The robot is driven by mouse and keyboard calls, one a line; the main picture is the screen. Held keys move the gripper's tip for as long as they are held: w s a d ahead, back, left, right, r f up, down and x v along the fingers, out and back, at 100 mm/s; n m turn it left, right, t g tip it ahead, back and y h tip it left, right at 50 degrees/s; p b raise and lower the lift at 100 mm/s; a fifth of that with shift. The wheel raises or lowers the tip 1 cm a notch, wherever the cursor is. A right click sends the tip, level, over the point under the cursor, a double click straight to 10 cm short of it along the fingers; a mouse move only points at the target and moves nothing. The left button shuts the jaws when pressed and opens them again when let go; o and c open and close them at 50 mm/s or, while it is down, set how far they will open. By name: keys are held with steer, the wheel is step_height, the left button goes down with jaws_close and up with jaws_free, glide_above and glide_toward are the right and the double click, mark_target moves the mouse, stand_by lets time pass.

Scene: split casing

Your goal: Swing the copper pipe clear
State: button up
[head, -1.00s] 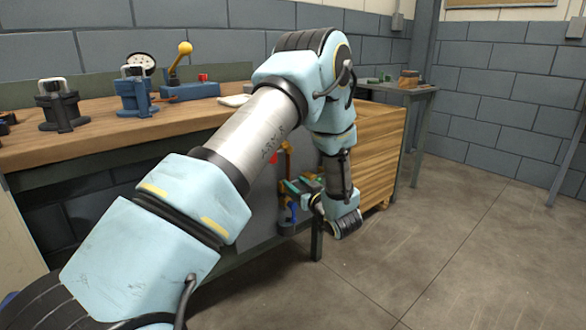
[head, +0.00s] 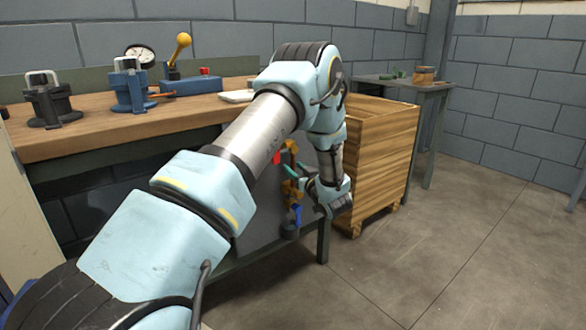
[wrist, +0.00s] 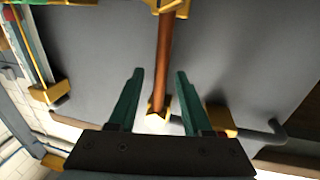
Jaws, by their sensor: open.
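The copper pipe (wrist: 164,62) runs nearly upright in the wrist view, in front of a grey panel. A yellow fitting (wrist: 157,108) is at its lower end and a yellow bracket (wrist: 168,6) at its upper end. My gripper (wrist: 160,72) is open, with one green finger on each side of the pipe in the picture. Neither finger visibly touches it; the depth between them is hard to judge. In the head view my gripper (head: 289,170) is by the panel under the bench, partly hidden by my arm. I cannot make out the pipe there.
A short copper piece (wrist: 221,119) and a dark bent pipe (wrist: 270,134) lie right of the fingers. A yellow-edged part (wrist: 45,92) is at left. The workbench (head: 105,132) stands above the panel, with a wooden cabinet (head: 378,165) to its right. The floor at right is clear.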

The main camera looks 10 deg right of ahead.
steer(key=shift+w+a, duration=0.2)
steer(key=shift+w, duration=0.45)
steer(key=shift+c, duration=0.3)
jaws_close()
stand_by(0.7)
